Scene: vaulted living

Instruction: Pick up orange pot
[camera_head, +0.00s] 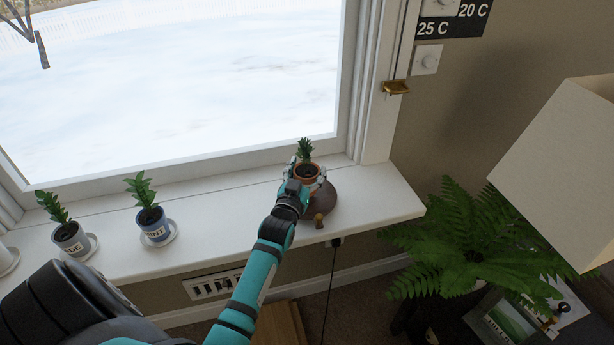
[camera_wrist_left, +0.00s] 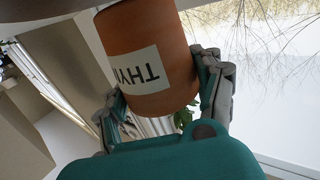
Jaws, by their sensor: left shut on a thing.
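The orange pot (camera_head: 306,173) holds a small green plant and is over the right part of the white window sill (camera_head: 385,194). In the left wrist view the orange pot (camera_wrist_left: 160,58) fills the upper middle, with a white label reading "THYM". My left gripper (camera_head: 302,178) is shut on the pot, with a finger on each side of it. In the left wrist view the gripper (camera_wrist_left: 165,95) shows its fingers along both sides of the pot. Whether the pot's base touches the sill is hidden by the gripper. My right gripper is not in view.
A blue pot (camera_head: 153,224) and a grey pot (camera_head: 72,239), both on saucers, stand to the left on the sill. A brown rounded object (camera_head: 322,199) sits close beside my left gripper. A fern (camera_head: 470,245) and a lampshade (camera_head: 565,165) are at right.

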